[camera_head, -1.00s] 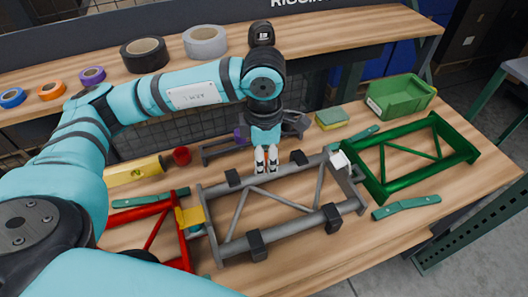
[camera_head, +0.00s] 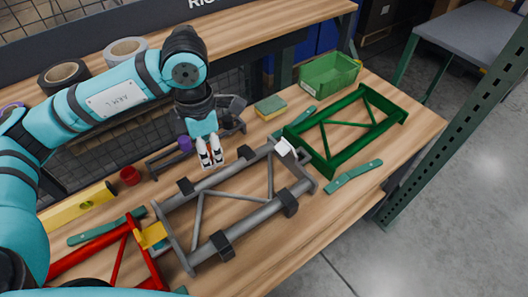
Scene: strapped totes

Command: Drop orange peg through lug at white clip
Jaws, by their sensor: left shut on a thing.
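My left gripper (camera_head: 211,161) points down above the far rail of the grey frame (camera_head: 252,167), left of the white clip. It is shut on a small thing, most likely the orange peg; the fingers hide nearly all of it. The white clip (camera_head: 284,147) sits at the far right corner of the grey frame, where it meets the green frame (camera_head: 328,158). The lug at the clip is too small to make out. A yellow clip (camera_head: 152,235) sits between the grey frame and the red frame (camera_head: 121,258). My right gripper is out of view.
Black clamps (camera_head: 222,243) stand on the grey frame's rails. Behind it are a grey bracket with a purple piece (camera_head: 184,144), a sponge (camera_head: 270,107) and a green bin (camera_head: 328,73).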

